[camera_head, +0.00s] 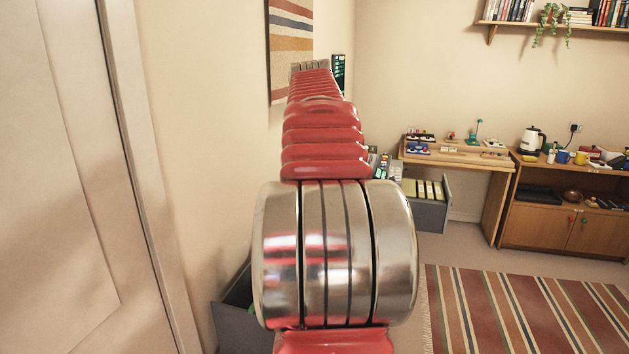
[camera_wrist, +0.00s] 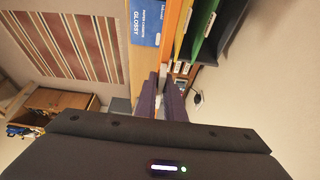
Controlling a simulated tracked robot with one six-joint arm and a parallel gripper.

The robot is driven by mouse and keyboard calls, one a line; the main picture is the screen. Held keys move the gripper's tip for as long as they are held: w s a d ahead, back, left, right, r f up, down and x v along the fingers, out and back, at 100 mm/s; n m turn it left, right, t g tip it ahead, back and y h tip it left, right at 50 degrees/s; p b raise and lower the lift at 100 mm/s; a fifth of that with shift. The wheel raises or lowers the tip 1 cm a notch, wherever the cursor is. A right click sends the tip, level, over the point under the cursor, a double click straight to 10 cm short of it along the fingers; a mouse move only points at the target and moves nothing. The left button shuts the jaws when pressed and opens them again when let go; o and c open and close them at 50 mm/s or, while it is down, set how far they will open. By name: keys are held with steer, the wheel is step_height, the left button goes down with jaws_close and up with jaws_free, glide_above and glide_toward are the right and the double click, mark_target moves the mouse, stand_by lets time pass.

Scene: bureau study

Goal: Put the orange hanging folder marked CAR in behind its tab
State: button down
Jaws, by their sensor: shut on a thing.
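In the wrist view, my gripper (camera_wrist: 163,82) is shut, its fingertips at the near end of a narrow orange folder (camera_wrist: 173,35). It appears to hold the folder by this edge. Any CAR marking cannot be read. A green folder (camera_wrist: 190,28) and a dark folder (camera_wrist: 205,28) stand just to the right, with small white labels (camera_wrist: 182,68) near their ends. My red and metal arm fills the middle of the head view and hides the gripper there.
A blue GLOSSY photo paper box (camera_wrist: 146,22) lies close left of the orange folder. In the head view, an open grey drawer (camera_head: 430,214) with pale files stands beside a wooden desk (camera_head: 455,155). Another grey container (camera_head: 236,318) is partly hidden at lower left. A striped rug (camera_head: 520,310) lies right.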

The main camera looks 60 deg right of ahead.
steer(key=s+d, duration=0.3)
steer(key=s, duration=0.8)
stand_by(0.7)
steer(key=shift+w, duration=0.1)
